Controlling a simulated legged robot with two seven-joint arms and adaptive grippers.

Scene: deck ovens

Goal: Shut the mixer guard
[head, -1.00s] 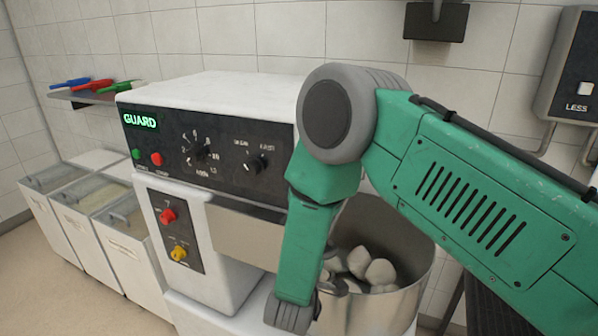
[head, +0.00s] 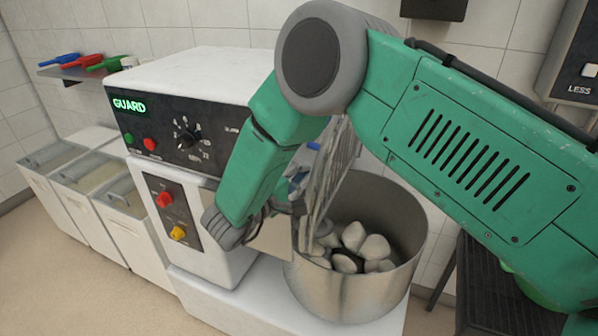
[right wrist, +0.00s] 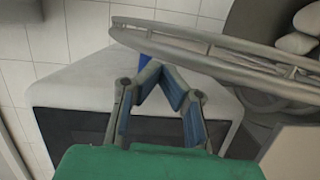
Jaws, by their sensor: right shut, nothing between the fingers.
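The mixer guard (head: 334,180), a wire-bar frame, stands raised and tilted over the left side of the steel bowl (head: 350,292). Its curved bars (right wrist: 225,58) cross the upper right of the right wrist view. My right gripper (head: 298,178) is left of the guard, partly hidden by my green arm. In the right wrist view its fingers (right wrist: 152,72) meet, shut and empty. A small blue part (right wrist: 145,47) shows just beyond the fingertips; I cannot tell whether they touch it. The white mixer (head: 205,72) has a lit green GUARD sign. My left gripper is not in view.
Several pale lumps (head: 352,237) lie in the bowl. Lidded bins (head: 72,190) stand at the left below a shelf (head: 85,73) with coloured tools. A dark rack (head: 484,275) stands right of the bowl. My right arm covers much of the right side.

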